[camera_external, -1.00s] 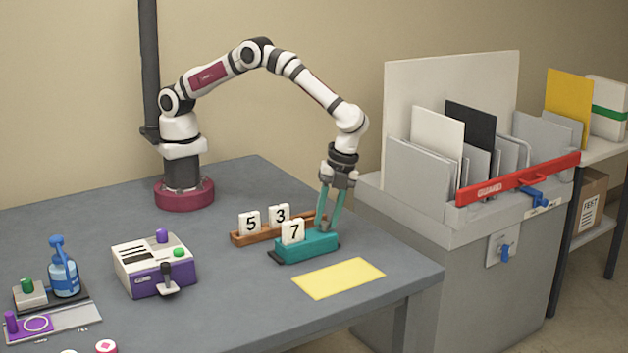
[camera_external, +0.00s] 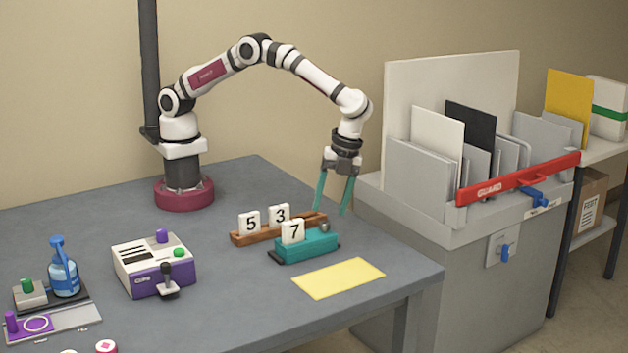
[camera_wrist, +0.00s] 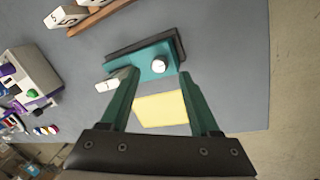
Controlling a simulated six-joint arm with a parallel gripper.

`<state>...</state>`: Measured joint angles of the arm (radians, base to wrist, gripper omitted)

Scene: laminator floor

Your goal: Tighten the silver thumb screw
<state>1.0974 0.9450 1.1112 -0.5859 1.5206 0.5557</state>
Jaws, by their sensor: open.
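The silver thumb screw (camera_external: 324,228) stands on top of the teal block (camera_external: 306,246), at its right end. In the wrist view the screw (camera_wrist: 158,65) shows as a round silver knob on the teal block (camera_wrist: 148,82), just ahead of the space between my fingers. A white tile marked 7 (camera_external: 293,232) stands at the block's left end. My gripper (camera_external: 331,211) is open and empty, with green fingers spread apart. It hangs above the block and the screw, touching neither as far as I can see.
A wooden rack (camera_external: 250,237) with tiles 5 and 3 stands behind the block. A yellow sheet (camera_external: 339,278) lies in front. A purple-and-white device (camera_external: 155,265) stands left. The grey bin with red guard bar (camera_external: 520,180) is right of the table edge.

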